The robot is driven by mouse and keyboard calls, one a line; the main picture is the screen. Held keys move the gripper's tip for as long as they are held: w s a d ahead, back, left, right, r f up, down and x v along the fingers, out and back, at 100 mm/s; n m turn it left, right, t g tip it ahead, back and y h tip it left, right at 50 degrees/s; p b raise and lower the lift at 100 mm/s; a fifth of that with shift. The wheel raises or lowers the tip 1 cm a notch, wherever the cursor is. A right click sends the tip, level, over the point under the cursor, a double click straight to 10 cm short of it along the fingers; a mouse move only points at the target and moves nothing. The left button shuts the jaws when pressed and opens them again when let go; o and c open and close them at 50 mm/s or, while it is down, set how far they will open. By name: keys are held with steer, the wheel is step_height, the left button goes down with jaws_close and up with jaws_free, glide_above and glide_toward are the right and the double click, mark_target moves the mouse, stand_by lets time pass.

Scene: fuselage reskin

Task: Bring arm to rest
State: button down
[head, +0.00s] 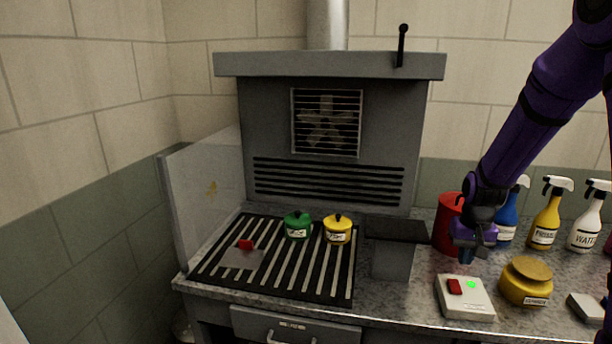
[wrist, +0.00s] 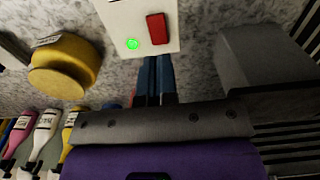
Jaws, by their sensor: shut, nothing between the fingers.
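My arm (head: 540,105) is purple and reaches in from the upper right in the head view. My gripper (head: 466,256) points down above the counter, just behind the white switch box. In the wrist view my gripper (wrist: 157,78) has its dark blue fingers together, with nothing between them. The white switch box (head: 468,306) has a red rocker and a lit green light. It also shows in the wrist view (wrist: 125,22), just beyond the fingertips. I cannot tell whether the fingertips touch it.
A yellow jar (head: 526,281) stands right of the box, a red canister (head: 445,225) behind my gripper. Spray bottles (head: 546,215) line the back right. A grey bin (head: 394,255) stands left. The slatted grate (head: 325,285) holds a green pot (head: 297,225) and a yellow pot (head: 338,229).

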steer(key=s+a+r+t, duration=0.1)
steer(key=s+a+r, duration=0.1)
steer(key=r, duration=0.3)
steer(key=s+a+r, duration=0.2)
steer(key=r, duration=0.4)
steer(key=s+a+r+n+t, duration=0.1)
steer(key=s+a+r+t, duration=0.1)
steer(key=s+a+r, duration=0.2)
steer(key=s+a+r+n+t, duration=0.2)
steer(key=s+a+r, duration=0.2)
steer(key=s+r, duration=0.6)
steer(key=s, duration=0.8)
steer(key=shift+a+r, duration=0.15)
steer(key=shift+r, duration=0.05)
steer(key=shift+w, duration=0.1)
